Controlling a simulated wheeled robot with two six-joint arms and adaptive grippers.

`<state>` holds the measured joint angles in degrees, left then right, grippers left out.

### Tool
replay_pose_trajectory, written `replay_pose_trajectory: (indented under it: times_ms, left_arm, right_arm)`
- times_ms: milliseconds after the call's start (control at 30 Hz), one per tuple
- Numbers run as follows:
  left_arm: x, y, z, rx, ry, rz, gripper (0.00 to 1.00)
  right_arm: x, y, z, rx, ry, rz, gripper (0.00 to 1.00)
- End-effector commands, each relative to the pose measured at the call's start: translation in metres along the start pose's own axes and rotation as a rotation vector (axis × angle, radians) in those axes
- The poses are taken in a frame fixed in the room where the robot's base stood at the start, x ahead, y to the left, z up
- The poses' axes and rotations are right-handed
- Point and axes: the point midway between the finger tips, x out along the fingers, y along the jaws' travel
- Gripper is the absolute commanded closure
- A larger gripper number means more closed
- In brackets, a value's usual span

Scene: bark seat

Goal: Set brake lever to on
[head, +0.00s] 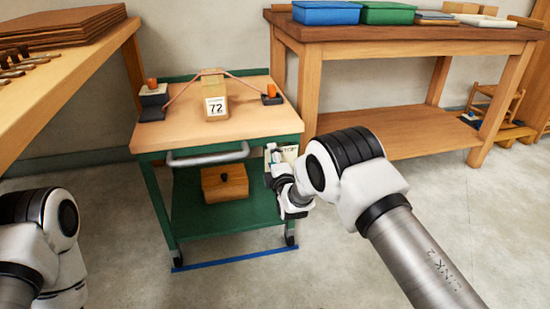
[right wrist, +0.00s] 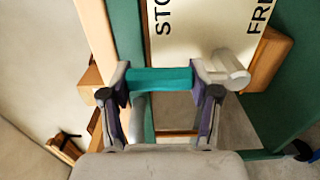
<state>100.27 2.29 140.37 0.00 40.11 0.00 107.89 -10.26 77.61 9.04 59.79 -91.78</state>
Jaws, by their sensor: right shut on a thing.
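The green cart (head: 215,137) stands ahead with a wooden top. My right gripper (head: 273,160) is at that corner. In the right wrist view my gripper (right wrist: 160,80) is shut on a teal bar (right wrist: 160,78), which looks like the brake lever's grip. A pale round piece (right wrist: 230,72) lies beside the right finger, below "FRE". The lever's exact setting is unclear. My left arm shows at lower left; its gripper is out of view.
A blue line (head: 235,259) runs along the floor before the wheels. Workbenches stand left (head: 60,70) and back right (head: 400,135).

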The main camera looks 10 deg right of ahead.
Motion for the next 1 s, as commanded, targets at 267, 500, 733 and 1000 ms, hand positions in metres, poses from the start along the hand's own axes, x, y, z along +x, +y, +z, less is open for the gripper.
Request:
replay_pose_trajectory:
  times_ms: [267,500,733,1000]
  left_arm:
    - [0.000,0.000,0.000,0.000,0.000,0.000,0.53]
    - [0.000,0.000,0.000,0.000,0.000,0.000,0.53]
    - [0.000,0.000,0.000,0.000,0.000,0.000,0.53]
    - [0.000,0.000,0.000,0.000,0.000,0.000,0.53]
  right_arm:
    - [0.001,0.004,-0.001,-0.011,0.001,0.008,1.00]
    - [0.001,0.004,-0.001,-0.011,0.001,0.007,0.27]
    - [0.001,0.002,-0.001,-0.009,0.001,0.004,0.27]
    - [-0.032,0.001,-0.001,-0.011,0.001,0.000,0.27]
